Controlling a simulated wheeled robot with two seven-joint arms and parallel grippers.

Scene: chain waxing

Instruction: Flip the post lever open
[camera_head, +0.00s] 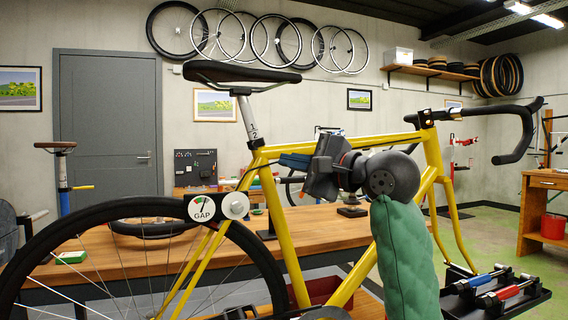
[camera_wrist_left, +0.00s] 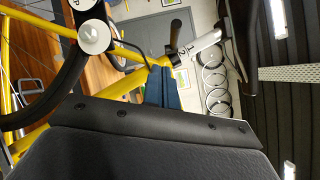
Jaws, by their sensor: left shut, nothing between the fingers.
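The yellow bike frame (camera_head: 285,240) stands across the head view, with its silver seat post (camera_head: 247,118) rising to a dark saddle (camera_head: 240,74). The dark post clamp (camera_head: 254,144) sits at the top of the seat tube and also shows in the wrist view (camera_wrist_left: 178,57). A brownish elongated piece (camera_wrist_left: 175,32) shows beside the clamp there; I cannot tell whether it is the post lever. My left gripper (camera_head: 283,160) has its blue fingers shut and empty, right of the clamp near the top tube. In the wrist view its fingertips (camera_wrist_left: 160,70) point toward the clamp. My right gripper is out of view.
The rear wheel (camera_head: 60,222) and a round GAP gauge (camera_head: 201,208) are at the lower left. A wooden bench (camera_head: 120,262) lies behind the frame. A black tray (camera_head: 470,303) with red and blue tools is at the lower right. My green-sleeved arm crosses the frame.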

